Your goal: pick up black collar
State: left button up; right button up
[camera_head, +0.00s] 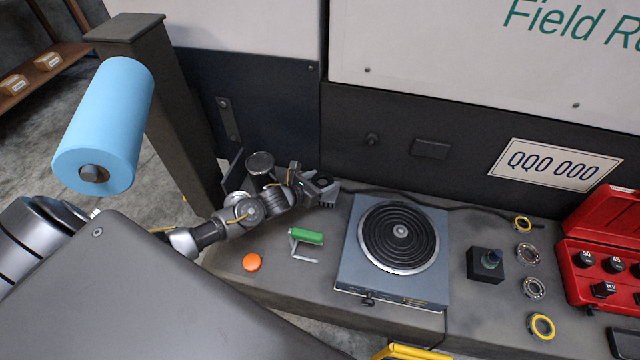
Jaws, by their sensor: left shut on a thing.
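My left gripper (328,194) is at the back of the bench, just left of the hot plate (349,283). Its jaws are shut on a small dark thing that is mostly hidden by the fingers; it appears to be the black collar, but its shape is hard to make out. No other black collar shows clearly on the bench. My right gripper is not in view.
A green-handled tool (307,236) and an orange disc (252,262) lie at the front left. Right of the hot plate stand a black block (485,264), yellow rings (541,326), metal bearings (528,254) and an open red case (603,213). A dark wall backs the bench.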

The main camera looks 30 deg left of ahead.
pick_arm(q)
jog(key=s+d+r+b, duration=0.2)
jog(key=s+d+r, duration=0.6)
jog(key=s+r, duration=0.3)
jog(key=shift+s+r, duration=0.2)
jog(key=shift+r, duration=0.3)
jog(key=w+r+n+y, duration=0.1)
jog(key=w+r, duration=0.3)
jog(key=r, duration=0.7)
jog(key=w+r+n+y, duration=0.2)
jog(key=w+r, duration=0.2)
jog(key=r, duration=0.8)
jog(key=shift+a+r+t, duration=0.2)
jog(key=shift+t, duration=0.1)
